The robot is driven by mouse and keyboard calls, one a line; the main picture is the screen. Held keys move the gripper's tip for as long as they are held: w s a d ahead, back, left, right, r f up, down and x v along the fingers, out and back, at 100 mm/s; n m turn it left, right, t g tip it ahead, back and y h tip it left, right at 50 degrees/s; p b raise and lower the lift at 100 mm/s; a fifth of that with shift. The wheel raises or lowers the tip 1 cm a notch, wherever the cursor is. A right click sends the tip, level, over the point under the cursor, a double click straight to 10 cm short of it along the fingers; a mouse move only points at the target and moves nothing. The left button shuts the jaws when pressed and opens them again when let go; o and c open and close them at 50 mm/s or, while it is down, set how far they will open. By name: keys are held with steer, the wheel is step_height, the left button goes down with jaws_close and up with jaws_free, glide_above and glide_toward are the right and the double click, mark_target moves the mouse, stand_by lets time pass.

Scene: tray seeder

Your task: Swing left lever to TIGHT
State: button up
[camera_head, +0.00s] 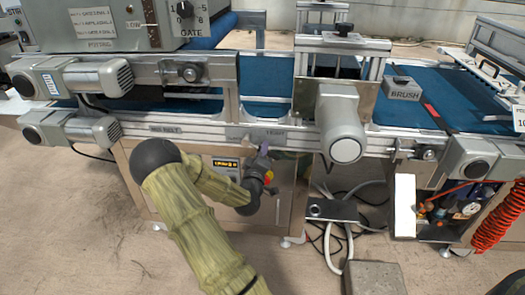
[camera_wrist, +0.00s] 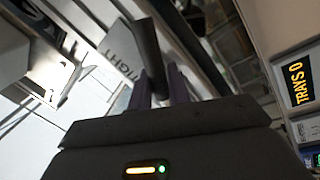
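The left lever (camera_wrist: 149,48) is a dark bar in the wrist view. It runs down between the two purple fingers of my gripper (camera_wrist: 160,88). The fingers lie close on both sides of it, and the bar fills the gap, so the gripper looks shut on it. The word TIGHT (camera_wrist: 122,50) is printed on a grey plate just left of the lever there. In the head view my gripper (camera_head: 262,158) is at the conveyor's front rail, just below the TIGHT label (camera_head: 275,134). The lever is mostly hidden there by the gripper.
A yellow-lit display panel (camera_head: 225,164) is left of my gripper, and a TRAYS display (camera_wrist: 297,82) shows in the wrist view. A grey motor (camera_head: 341,128) juts out to the right. Cables (camera_head: 345,215) lie on the floor. A red coiled hose (camera_head: 500,218) hangs far right.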

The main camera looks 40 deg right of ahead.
steer(key=o, duration=0.3)
steer(key=shift+a, duration=0.1)
steer(key=p+v, duration=0.5)
steer(key=v, duration=1.2)
steer(key=shift+s, duration=0.1)
